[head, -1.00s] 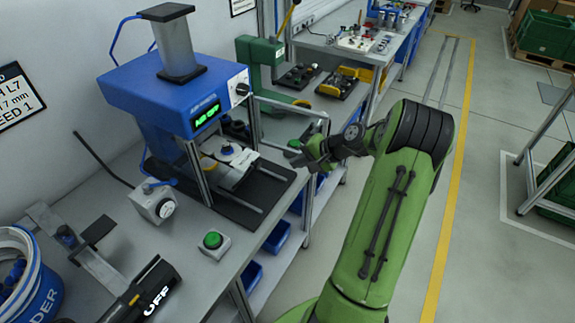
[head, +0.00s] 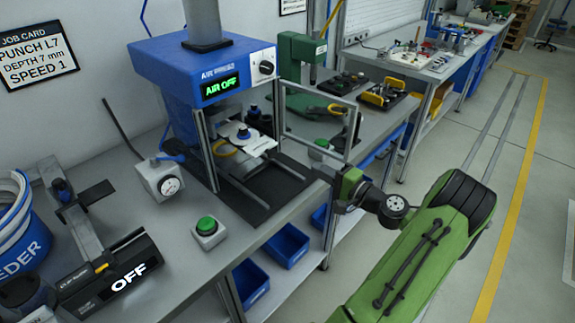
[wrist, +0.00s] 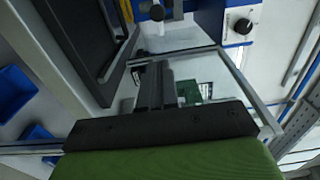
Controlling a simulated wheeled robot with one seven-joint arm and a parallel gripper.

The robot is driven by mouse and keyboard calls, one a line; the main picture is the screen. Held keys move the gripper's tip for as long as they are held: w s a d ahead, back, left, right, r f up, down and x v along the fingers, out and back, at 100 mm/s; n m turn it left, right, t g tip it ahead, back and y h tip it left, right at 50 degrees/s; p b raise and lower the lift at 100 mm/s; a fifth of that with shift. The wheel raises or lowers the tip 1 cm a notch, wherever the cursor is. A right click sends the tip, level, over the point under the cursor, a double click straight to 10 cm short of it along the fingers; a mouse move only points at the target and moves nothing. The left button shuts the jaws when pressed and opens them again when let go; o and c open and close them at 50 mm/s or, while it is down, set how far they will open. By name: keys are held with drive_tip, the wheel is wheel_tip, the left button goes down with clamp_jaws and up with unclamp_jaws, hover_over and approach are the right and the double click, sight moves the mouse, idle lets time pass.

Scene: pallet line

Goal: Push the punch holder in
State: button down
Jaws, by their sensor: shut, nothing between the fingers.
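The punch holder (head: 255,146) is a pale plate with dark blue knobs on it, under the head of the blue press (head: 205,75). It appears to stick out at the front, above the dark base with its rails (head: 262,190). My gripper (head: 332,176) is to the right of that base, beside the press's metal guard frame, and does not touch the holder. In the wrist view my gripper (wrist: 155,85) is shut and empty, its dark fingers side by side. The holder cannot be made out for sure there.
The metal-edged guard (head: 347,128) stands open at the press's right. A green machine (head: 300,62) stands behind. The floor at right is clear.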

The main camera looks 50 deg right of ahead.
sight(276, 145)
drive_tip(key=w, duration=1.3)
drive_tip(key=shift+w+a+r+b, duration=0.15)
drive_tip(key=shift+w+a+b, duration=0.1)
drive_tip(key=shift+b, duration=0.15)
